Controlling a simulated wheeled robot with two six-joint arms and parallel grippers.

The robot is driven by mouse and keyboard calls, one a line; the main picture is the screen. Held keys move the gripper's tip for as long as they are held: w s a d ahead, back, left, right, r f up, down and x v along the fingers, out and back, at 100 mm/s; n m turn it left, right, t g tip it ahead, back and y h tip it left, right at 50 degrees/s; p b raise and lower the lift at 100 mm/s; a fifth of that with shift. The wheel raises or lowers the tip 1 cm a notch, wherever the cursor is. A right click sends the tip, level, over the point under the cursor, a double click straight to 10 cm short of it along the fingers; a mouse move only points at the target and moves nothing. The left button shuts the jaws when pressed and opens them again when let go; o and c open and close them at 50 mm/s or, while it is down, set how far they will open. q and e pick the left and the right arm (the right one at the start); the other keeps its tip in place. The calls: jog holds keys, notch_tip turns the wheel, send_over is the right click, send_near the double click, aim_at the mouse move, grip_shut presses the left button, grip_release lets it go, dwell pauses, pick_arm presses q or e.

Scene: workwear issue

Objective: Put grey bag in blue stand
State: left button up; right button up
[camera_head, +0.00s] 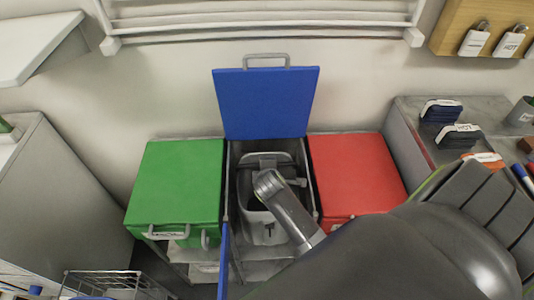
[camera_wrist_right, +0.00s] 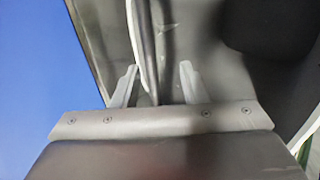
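The blue stand is between a green one and a red one. Its blue lid (camera_head: 265,105) stands upright and a blue front panel (camera_head: 223,262) shows edge-on. The grey bag (camera_head: 258,231) sits upright inside the stand's grey frame, its dark opening upward, partly hidden by my right arm. My right arm comes in from the lower right, its end over the bag. In the right wrist view my right gripper (camera_wrist_right: 158,78) is open, with a thin dark strap or edge between its fingers, not clearly gripped. My left gripper is not in view.
The green stand (camera_head: 178,180) and red stand (camera_head: 353,172) have closed lids close on both sides. A wire basket (camera_head: 103,282) is at lower left. A grey counter with folded items (camera_head: 440,111) is at right. A rail is on the wall behind.

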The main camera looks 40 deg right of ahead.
jog(key=p+v, duration=1.1)
jog(key=v, duration=0.1)
